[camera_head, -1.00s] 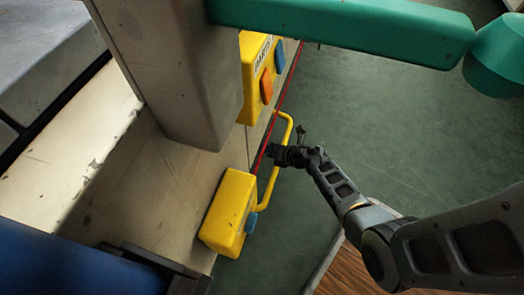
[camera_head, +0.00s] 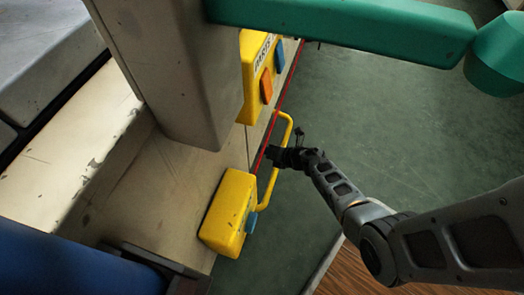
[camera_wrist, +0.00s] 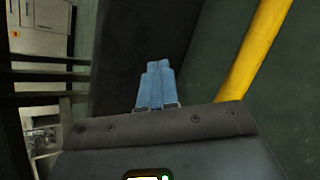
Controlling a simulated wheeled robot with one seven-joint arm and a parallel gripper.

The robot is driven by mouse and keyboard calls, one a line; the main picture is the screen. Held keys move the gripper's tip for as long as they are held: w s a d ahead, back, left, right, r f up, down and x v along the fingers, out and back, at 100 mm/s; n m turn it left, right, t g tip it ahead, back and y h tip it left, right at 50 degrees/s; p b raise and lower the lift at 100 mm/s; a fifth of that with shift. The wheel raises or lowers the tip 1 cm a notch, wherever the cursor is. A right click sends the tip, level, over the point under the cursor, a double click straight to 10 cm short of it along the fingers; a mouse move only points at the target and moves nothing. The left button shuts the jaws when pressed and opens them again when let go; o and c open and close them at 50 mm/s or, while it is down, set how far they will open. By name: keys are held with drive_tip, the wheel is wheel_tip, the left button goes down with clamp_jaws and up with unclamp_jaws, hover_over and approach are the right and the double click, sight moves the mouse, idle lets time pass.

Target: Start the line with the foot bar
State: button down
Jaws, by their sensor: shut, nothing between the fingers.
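A yellow bent tube, which looks like the foot bar (camera_head: 275,170), runs along the side of the machine in the head view. In the wrist view the yellow bar (camera_wrist: 258,48) slants across the upper right. My gripper (camera_head: 271,152) is at the bar's middle in the head view, and its dark end overlaps the bar there. In the wrist view my gripper's pale blue fingers (camera_wrist: 158,72) are together and empty, to the left of the bar. Whether they touch the bar cannot be told.
A yellow box (camera_head: 228,213) with a blue part sits at the bar's near end. A yellow panel (camera_head: 256,92) has orange and blue buttons. A red cord (camera_head: 287,82) runs along the machine. A green beam (camera_head: 350,22) crosses above. The green floor (camera_head: 400,130) is open at right.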

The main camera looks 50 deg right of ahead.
drive_tip(key=shift+w+f, duration=0.2)
drive_tip(key=shift+f, duration=0.8)
idle(1.0)
idle(0.5)
drive_tip(key=shift+s+d+r+p, duration=0.1)
drive_tip(key=shift+s+r+p, duration=0.15)
drive_tip(key=shift+r+p, duration=0.9)
drive_tip(key=shift+s+d+r+p, duration=0.1)
drive_tip(key=shift+s+r+p, duration=0.15)
drive_tip(key=shift+r+p, duration=0.9)
drive_tip(key=shift+f, duration=0.1)
drive_tip(key=r+p, duration=0.2)
drive_tip(key=s+r+p, duration=0.1)
drive_tip(key=r+p, duration=0.1)
drive_tip(key=p, duration=0.1)
drive_tip(key=shift+s+d+r, duration=0.1)
drive_tip(key=shift+d+r, duration=0.05)
drive_tip(key=shift+r, duration=0.25)
